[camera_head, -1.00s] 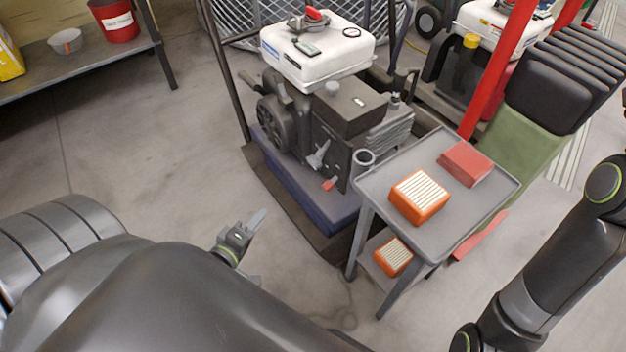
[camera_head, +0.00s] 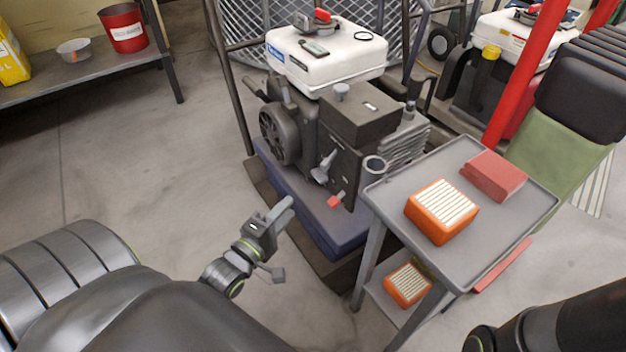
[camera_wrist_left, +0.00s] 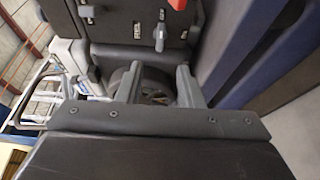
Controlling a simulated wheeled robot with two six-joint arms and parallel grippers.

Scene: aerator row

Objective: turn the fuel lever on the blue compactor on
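The blue compactor has a dark engine (camera_head: 352,118) above a blue base (camera_head: 318,219), with a white tank (camera_head: 325,54) on top. On the engine's near face are a grey lever (camera_head: 323,168) and a small red-tipped lever (camera_head: 336,201); I cannot tell which is the fuel lever. In the left wrist view a grey lever (camera_wrist_left: 160,38) and a red tip (camera_wrist_left: 178,4) show near the top. My left gripper (camera_head: 279,240) is open and empty, in front of the compactor and apart from both levers. My right gripper is out of view.
A grey cart (camera_head: 400,205) stands close right of the compactor, with an orange filter (camera_head: 441,211) and a red box (camera_head: 493,176) on top and another orange filter (camera_head: 408,285) below. A bench (camera_head: 92,72) is at the back left. The floor left of the compactor is clear.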

